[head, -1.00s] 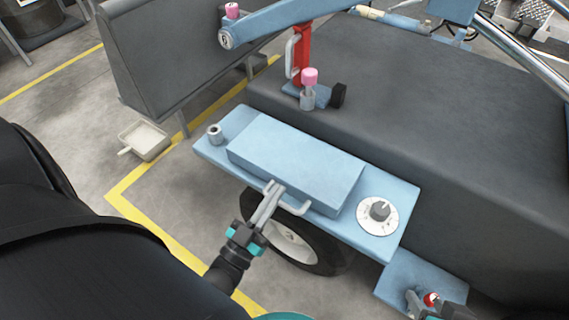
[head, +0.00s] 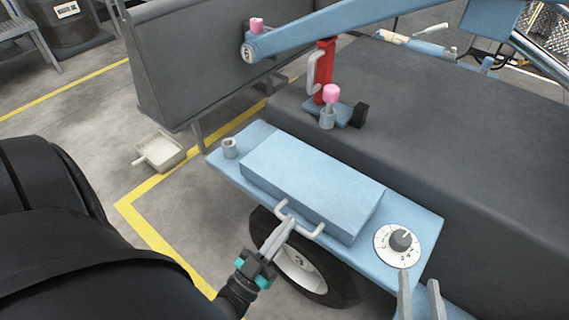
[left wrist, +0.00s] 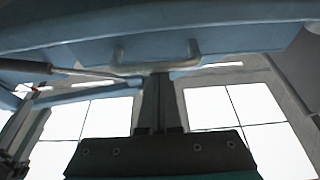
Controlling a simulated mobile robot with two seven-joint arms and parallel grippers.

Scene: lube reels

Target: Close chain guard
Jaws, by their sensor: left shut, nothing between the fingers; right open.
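The chain guard (head: 315,180), a long light blue box-like cover, lies over a blue plate (head: 235,178) above a wheel. Its pale U-shaped handle (head: 308,229) is on the near side and also shows in the left wrist view (left wrist: 192,52). My left gripper (head: 290,222) is shut and empty, its fingertips at the handle. In the left wrist view its fingers (left wrist: 158,85) reach up to the handle; I cannot tell whether they touch it. My right gripper (head: 419,278) is open, its fingertips just below the dial at the plate's right end.
A white dial with a grey knob (head: 400,240) sits on the plate. A blue arm (head: 345,30) and a red post (head: 325,68) stand behind. A large dark grey body (head: 450,130) fills the right. A tray (head: 160,152) lies on the floor at left.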

